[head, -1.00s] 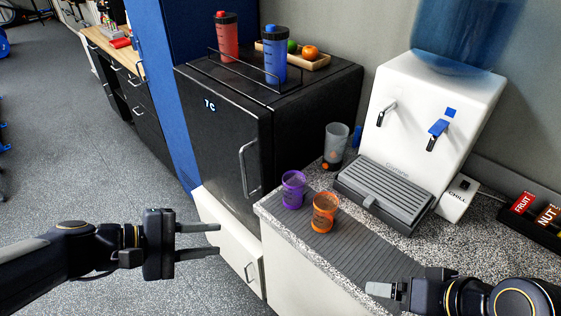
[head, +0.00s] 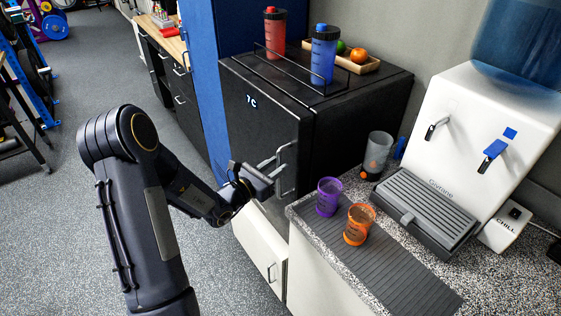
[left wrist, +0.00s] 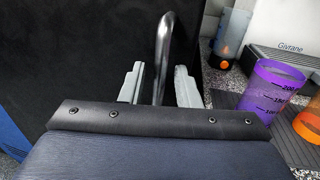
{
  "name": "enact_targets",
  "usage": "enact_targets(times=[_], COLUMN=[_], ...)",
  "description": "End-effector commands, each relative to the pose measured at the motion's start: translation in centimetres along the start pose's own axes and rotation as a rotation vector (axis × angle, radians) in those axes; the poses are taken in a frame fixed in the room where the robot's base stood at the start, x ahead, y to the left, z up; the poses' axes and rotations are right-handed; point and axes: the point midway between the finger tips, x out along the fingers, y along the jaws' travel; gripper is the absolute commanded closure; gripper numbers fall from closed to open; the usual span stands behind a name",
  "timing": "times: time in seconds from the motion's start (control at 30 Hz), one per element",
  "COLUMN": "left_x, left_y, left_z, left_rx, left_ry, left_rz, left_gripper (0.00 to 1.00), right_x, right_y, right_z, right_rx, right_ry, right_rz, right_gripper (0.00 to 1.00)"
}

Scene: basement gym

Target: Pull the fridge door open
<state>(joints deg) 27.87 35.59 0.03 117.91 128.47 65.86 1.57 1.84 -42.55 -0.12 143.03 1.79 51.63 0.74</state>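The black fridge (head: 330,125) stands shut, with its dark door (head: 258,125) facing me and a "7C" display on it. Its grey metal handle (head: 281,155) runs upright near the door's right edge. My left gripper (head: 273,168) is at the handle. In the left wrist view the handle (left wrist: 163,55) stands between the two open fingers (left wrist: 160,85), with a gap showing on each side. Its lower part is hidden behind the gripper body. My right gripper is not in view.
A red bottle (head: 275,35), a blue bottle (head: 324,58) and a fruit tray (head: 341,60) are on the fridge top. Right of the door, a purple cup (head: 328,197) and an orange cup (head: 358,224) stand on the counter by the water dispenser (head: 460,140). Open floor lies left.

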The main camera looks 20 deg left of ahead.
Motion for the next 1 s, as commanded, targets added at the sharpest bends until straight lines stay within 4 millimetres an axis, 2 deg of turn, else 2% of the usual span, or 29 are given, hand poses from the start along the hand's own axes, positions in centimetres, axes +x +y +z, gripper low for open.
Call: enact_targets(times=[0.17,0.43,0.47,0.6,0.7,1.0], left_x=[1.6,1.8,1.8,1.7,1.7,1.7], left_y=[0.0,0.0,0.0,0.0,0.0,0.0], left_z=[0.1,0.0,0.0,0.0,0.0,0.0], left_rx=[0.001,0.0,0.0,0.0,0.0,0.001], left_ry=[0.0,0.001,0.001,0.001,0.001,0.0], left_rz=[-0.001,0.0,0.0,0.0,0.0,-0.001], left_gripper=[0.71,0.71,0.72,0.9,1.0,1.0], right_x=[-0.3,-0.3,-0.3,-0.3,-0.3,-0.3], right_y=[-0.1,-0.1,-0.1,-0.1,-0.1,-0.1], right_z=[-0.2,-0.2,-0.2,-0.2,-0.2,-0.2], right_rx=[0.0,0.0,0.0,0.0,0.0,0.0], right_ry=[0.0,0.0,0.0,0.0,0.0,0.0], right_rz=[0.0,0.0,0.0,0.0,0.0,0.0], right_gripper=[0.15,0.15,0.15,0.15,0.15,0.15])
